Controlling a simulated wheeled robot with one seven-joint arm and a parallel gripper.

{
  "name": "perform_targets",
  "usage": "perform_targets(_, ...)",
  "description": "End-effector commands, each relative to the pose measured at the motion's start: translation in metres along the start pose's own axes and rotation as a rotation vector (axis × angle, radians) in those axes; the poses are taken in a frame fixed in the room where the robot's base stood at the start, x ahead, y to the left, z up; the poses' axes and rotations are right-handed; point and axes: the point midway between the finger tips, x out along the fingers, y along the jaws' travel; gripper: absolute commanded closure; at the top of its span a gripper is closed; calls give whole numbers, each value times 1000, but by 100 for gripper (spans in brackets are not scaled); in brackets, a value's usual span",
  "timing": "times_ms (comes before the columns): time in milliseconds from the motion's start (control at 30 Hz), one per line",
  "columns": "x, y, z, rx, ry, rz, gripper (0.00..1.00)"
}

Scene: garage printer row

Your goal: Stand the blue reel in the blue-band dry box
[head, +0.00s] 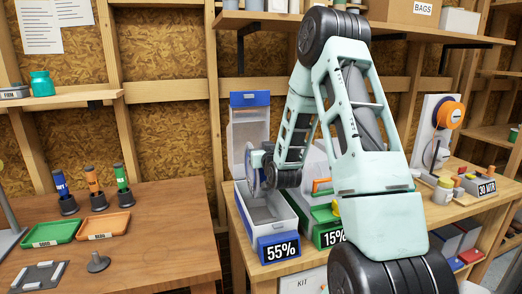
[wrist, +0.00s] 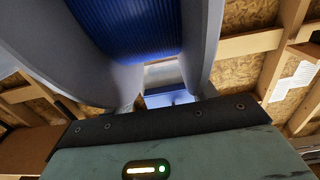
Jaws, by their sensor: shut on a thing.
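The blue reel has pale grey flanges and blue windings, and fills the upper part of the wrist view (wrist: 125,28). In the head view its pale disc edge (head: 254,178) shows upright. My gripper (head: 266,160) is shut on the reel, and my wrist hides much of the grip. The blue-band dry box (head: 279,225) stands on the bench with its blue-edged lid (head: 249,99) raised and a 55% sign on its front. The reel is over the open box, towards its back left. I cannot tell whether it touches the box.
A green-band dry box with a 15% sign (head: 331,236) stands close on the right, partly behind my arm. A shelf (head: 260,18) runs above. The left bench holds green and orange trays (head: 104,224) and several tools. An orange spool (head: 450,114) is at right.

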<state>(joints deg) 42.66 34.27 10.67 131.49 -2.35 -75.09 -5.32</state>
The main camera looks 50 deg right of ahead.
Motion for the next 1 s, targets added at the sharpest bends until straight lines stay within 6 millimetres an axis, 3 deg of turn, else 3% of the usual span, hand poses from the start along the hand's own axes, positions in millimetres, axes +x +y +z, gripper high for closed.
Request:
perform_targets(600, 0, 0, 41, -1, 7, 0, 100)
perform_targets(1000, 0, 0, 46, 0, 6, 0, 100)
